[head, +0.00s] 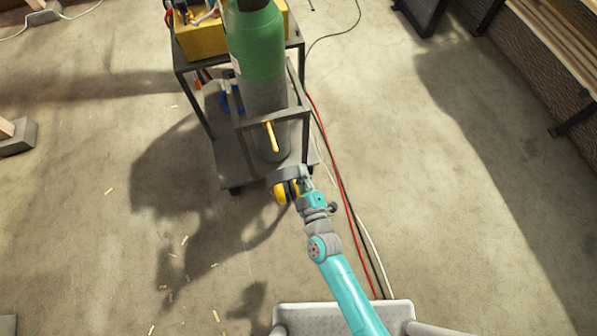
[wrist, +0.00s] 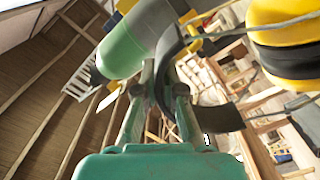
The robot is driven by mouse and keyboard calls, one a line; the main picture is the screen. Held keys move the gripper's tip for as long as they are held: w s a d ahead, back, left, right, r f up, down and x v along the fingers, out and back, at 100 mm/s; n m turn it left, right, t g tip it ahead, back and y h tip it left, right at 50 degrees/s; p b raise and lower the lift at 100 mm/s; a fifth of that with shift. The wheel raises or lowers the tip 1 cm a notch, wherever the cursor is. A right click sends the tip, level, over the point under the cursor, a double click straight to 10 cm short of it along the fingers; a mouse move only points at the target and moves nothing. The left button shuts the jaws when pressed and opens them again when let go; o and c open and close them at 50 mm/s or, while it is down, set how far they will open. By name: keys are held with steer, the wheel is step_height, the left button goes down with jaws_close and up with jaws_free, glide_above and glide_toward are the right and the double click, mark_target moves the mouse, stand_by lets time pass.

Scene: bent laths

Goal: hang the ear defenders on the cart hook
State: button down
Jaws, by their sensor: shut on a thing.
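The ear defenders (head: 281,193) have yellow cups with black pads and a dark headband. My gripper (head: 305,174) is shut on the headband, in front of the cart and a little right of the hook. In the wrist view, the dark headband (wrist: 165,88) runs between the fingertips (wrist: 155,78), and one yellow cup (wrist: 288,35) hangs at the upper right. The cart hook (head: 270,136) is a yellow peg on the cart's front rail, above and behind the ear defenders in the head view. The band is apart from the hook.
The grey cart (head: 232,165) carries a green-topped gas cylinder (head: 258,55) and a yellow box (head: 203,38). Red and pale cables (head: 335,160) run along the floor to the right of my arm. Wooden benches (head: 560,40) stand at the upper right. Floor to the left is mostly open.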

steer(key=shift+a+r, duration=0.2)
steer(key=shift+a, duration=0.3)
steer(key=shift+x, duration=8.35)
steer(key=shift+f, duration=2.25)
